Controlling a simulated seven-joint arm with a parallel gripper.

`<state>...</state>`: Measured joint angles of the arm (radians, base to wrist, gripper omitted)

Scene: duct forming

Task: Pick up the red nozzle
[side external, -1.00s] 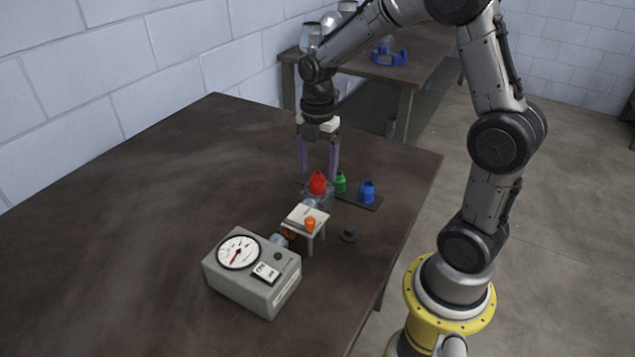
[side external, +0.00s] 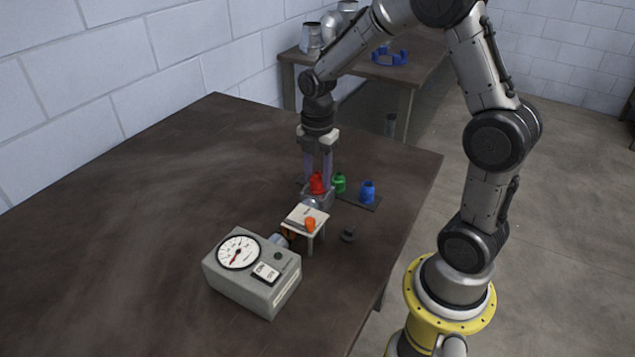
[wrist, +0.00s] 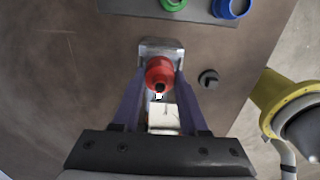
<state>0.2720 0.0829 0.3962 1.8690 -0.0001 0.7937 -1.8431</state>
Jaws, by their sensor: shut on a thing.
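The red nozzle (side external: 317,183) stands by the end of a metal duct piece (side external: 318,201) on the table. In the wrist view the red nozzle (wrist: 159,73) lies between the fingertips, above the pale metal piece. My gripper (side external: 318,176) points down, with its two purple fingers on either side of the nozzle. In the wrist view my gripper (wrist: 159,82) is closed against the nozzle's sides. The nozzle's lower part is partly hidden, so I cannot tell if it is lifted.
A green nozzle (side external: 339,183) and a blue nozzle (side external: 367,192) stand on a dark strip to the right. A small white stand (side external: 303,214) with an orange piece (side external: 310,224) and a grey gauge box (side external: 252,276) are in front. A black knob (side external: 348,235) lies nearby. The table's left is clear.

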